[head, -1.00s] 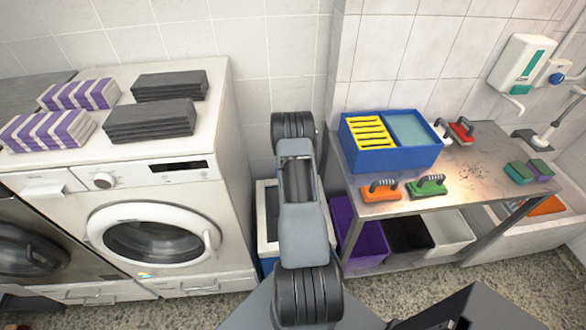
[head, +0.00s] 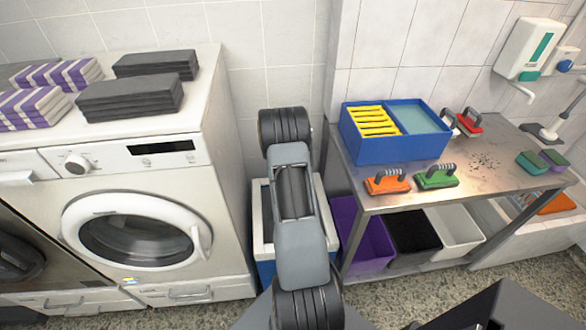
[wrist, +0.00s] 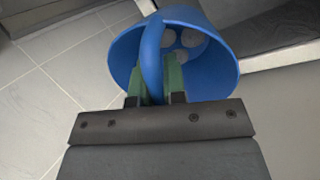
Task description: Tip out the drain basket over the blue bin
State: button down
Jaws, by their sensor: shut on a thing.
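My gripper (wrist: 156,88) is shut on the handle of the blue drain basket (wrist: 217,75) in the wrist view, with green finger pads on both sides of the handle. The basket's open mouth faces the wrist camera. Several pale round spots show inside; I cannot tell whether they are holes or contents. In the head view my arm hides the gripper and basket. A blue bin (head: 265,268) with a white rim and dark inside stands on the floor between the washer and the table, partly behind my arm. A dark area with a pale edge lies beyond the basket in the wrist view.
A white washing machine (head: 225,190) stands left, with folded towels (head: 130,97) on top. A metal table (head: 490,160) at right holds a blue divided box (head: 390,150) and several brushes. Purple (head: 365,240), black (head: 412,232) and white (head: 455,228) bins stand beneath it.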

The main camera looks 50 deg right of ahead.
jog(key=shift+a+f+g+h+b, duration=0.25)
jog(key=shift+h+b, duration=0.4)
jog(key=shift+b, duration=1.55)
jog(key=shift+d+f+h+b, duration=0.1)
jog(key=shift+f+h+b, duration=0.4)
jog(key=shift+b, duration=1.7)
jog(key=shift+a+f+g+h+b, duration=0.2)
jog(key=shift+h+b, duration=0.55)
jog(key=shift+b, duration=1.45)
jog(key=shift+w+f+h+b, duration=0.1)
jog(key=shift+h+b, duration=0.2)
jog(key=shift+b, duration=0.5)
